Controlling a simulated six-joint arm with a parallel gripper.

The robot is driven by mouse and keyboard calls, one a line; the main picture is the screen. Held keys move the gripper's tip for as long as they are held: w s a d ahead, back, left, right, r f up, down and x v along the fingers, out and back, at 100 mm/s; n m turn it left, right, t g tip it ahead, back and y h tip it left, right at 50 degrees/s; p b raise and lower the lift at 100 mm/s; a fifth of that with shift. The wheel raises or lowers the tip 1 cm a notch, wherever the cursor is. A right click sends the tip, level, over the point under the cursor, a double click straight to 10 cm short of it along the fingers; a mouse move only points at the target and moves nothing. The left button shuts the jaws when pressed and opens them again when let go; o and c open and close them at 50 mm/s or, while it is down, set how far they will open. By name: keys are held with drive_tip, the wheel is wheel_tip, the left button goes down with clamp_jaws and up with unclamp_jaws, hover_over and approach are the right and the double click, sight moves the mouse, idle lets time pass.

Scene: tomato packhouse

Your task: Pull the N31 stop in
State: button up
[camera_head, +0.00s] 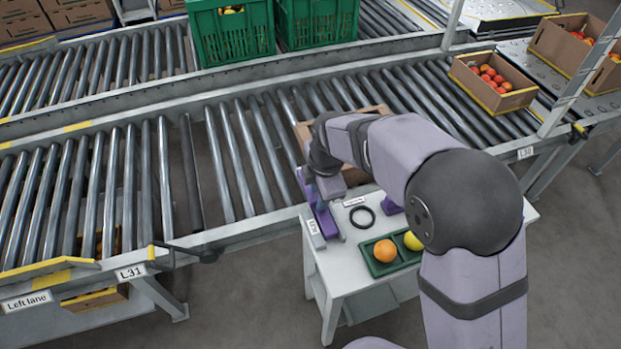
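No label that I can read as N31 shows; a tag (131,272) on the near conveyor frame reads L31. Beside that tag, a dark handle or lever (200,254) with a yellow end sticks out from the frame. A dark bar (191,172) lies in a gap between the rollers above it. I cannot tell whether either is the stop. My gripper (322,208) is over the left end of the small white table, well to the right of the handle. Purple parts show there, and my arm partly covers them. Whether its fingers are open or shut is unclear.
The white table (345,276) holds a black ring (362,217) and a green tray (373,267) with an orange and a yellow fruit. A cardboard box (300,130) sits behind my arm. Green crates (232,38) stand on the far conveyor; a tomato box (491,98) is at right.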

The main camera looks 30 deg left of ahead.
drive_tip(key=shift+s+d+r+p, duration=0.15)
drive_tip(key=shift+d+r+p, duration=0.05)
drive_tip(key=shift+r+p, duration=0.5)
drive_tip(key=shift+s+d+r+p, duration=0.15)
drive_tip(key=shift+r+p, duration=0.4)
drive_tip(key=shift+r, duration=0.1)
drive_tip(key=shift+r, duration=0.1)
wheel_tip(320, 180, up, 7)
drive_tip(key=p, duration=0.6)
drive_tip(key=shift+p, duration=0.4)
